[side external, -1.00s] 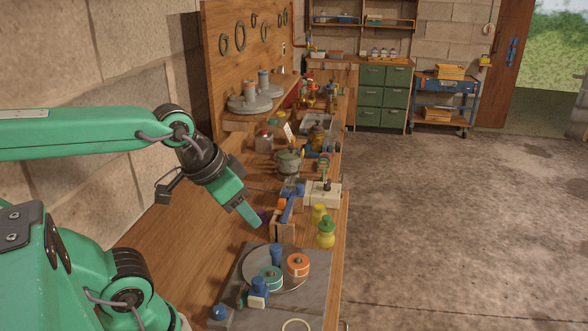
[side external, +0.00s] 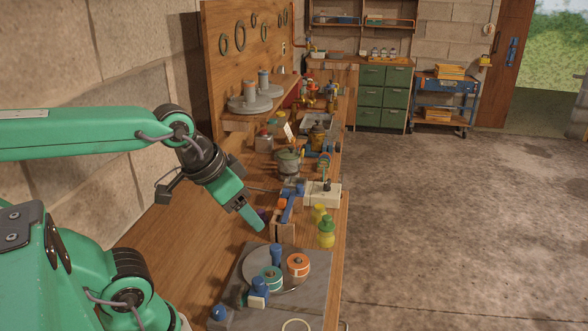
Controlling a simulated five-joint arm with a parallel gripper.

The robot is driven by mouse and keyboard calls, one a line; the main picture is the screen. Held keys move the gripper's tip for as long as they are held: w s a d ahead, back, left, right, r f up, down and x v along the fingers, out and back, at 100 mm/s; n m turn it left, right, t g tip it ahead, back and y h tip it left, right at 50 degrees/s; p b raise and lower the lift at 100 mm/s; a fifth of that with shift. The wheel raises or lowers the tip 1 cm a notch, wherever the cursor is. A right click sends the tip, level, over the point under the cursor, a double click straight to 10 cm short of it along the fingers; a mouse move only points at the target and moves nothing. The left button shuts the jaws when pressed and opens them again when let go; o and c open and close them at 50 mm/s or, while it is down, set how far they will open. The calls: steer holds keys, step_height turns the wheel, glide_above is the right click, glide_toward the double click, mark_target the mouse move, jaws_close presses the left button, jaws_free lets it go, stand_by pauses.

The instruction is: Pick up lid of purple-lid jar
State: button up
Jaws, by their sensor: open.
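A small purple patch (side external: 264,213), which looks like the purple lid, shows just behind my gripper on the wooden bench. The jar under it is hidden by my gripper and the wooden block, so I cannot tell how the lid sits. My gripper (side external: 257,223) points down and to the right, with its green fingertip in front of the purple patch. It is open, and nothing shows between its fingers. I cannot tell from this side whether it touches the lid.
A wooden block with blue and orange tools (side external: 284,226) stands close to the right. Yellow-green bottles (side external: 326,234) stand beyond it near the bench edge. A grey mat (side external: 311,285) with a round plate and spools lies in front. A lidded pot (side external: 289,162) stands farther back. Bare bench (side external: 185,232) lies left.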

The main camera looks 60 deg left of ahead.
stand_by(0.3)
steer(key=m+g, duration=0.5)
steer(key=m, duration=0.1)
glide_above(261, 211)
step_height(261, 211, down, 16)
steer(key=shift+s+d+r, duration=0.1)
steer(key=shift+a+f+m+g, duration=0.3)
steer(key=shift+a+f, duration=0.1)
steer(key=shift+f, duration=0.05)
steer(key=shift+d+f, duration=0.2)
steer(key=shift+f, duration=3.75)
